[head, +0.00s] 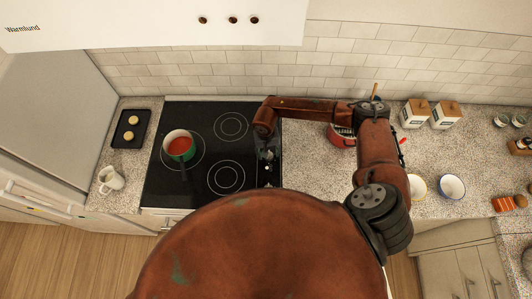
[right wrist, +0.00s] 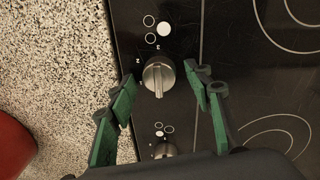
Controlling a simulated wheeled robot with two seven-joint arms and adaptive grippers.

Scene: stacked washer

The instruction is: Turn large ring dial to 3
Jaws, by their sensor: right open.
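A round metal dial (right wrist: 158,77) with a raised grip bar sits on the black cooktop panel in the right wrist view. Its bar stands nearly upright in the picture. A second dial (right wrist: 165,150) lies lower, partly hidden by my gripper. In the head view my right gripper (head: 267,152) is over the cooktop's right edge. My left gripper is not in view.
The cooktop (head: 155,195) carries a green pot (head: 179,147) with red contents on its left side. A red pot (head: 340,136) stands on the counter, partly behind my right arm. Bowls (head: 452,186) and canisters (head: 445,114) stand farther right.

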